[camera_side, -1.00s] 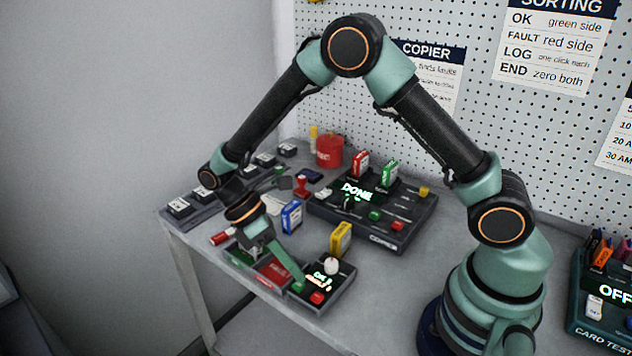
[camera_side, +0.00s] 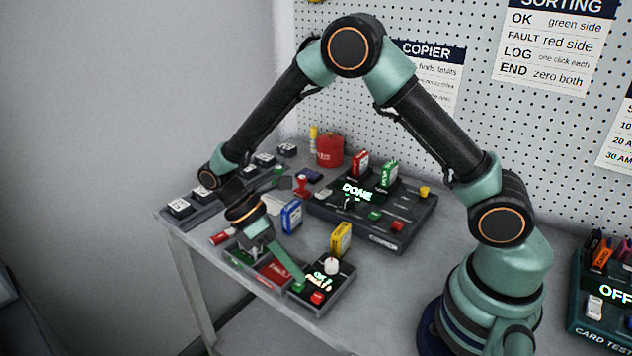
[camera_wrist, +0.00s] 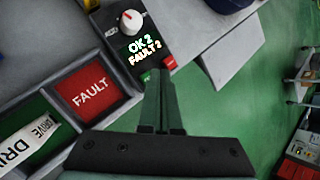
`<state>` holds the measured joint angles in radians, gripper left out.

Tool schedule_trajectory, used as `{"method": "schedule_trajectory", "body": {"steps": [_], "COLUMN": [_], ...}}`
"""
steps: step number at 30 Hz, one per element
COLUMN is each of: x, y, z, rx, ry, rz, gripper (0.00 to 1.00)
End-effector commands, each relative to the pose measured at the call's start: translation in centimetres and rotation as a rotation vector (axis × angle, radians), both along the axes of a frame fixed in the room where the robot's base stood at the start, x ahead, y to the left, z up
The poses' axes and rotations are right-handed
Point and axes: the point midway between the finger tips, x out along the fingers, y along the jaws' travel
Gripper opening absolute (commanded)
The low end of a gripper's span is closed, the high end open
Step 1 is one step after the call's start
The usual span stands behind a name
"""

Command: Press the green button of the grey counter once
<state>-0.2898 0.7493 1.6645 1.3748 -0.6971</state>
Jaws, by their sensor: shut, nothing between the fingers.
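The counter (camera_side: 343,284) is a small dark-topped box at the table's front edge, with a white knob (camera_side: 331,266) and a lit display (camera_wrist: 145,49) reading "OK 2" and "FAULT 2" in the wrist view. Its green button (camera_side: 298,287) and red button (camera_side: 317,298) sit at the front. The wrist view also shows the green button (camera_wrist: 147,77) and the red button (camera_wrist: 170,62). My gripper (camera_side: 301,279) is shut and empty, pointing down with its tips right by the green button. I cannot tell whether they touch it.
A red FAULT tray (camera_wrist: 88,93) and a green tray holding a drive card adjoin the counter. A yellow card (camera_side: 341,238) stands behind it, and a blue card (camera_side: 291,216) stands farther left. The copier (camera_side: 390,240) with its DONE display is behind. The table edge is close in front.

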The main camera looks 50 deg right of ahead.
Motion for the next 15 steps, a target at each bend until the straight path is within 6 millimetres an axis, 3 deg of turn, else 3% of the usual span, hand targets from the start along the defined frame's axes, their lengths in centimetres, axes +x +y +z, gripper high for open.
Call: {"method": "schedule_trajectory", "body": {"steps": [15], "x": [-0.06], "y": [0.2], "z": [-0.86], "rx": [-0.003], "ry": [-0.001], "rz": [0.002], "gripper": [0.0]}}
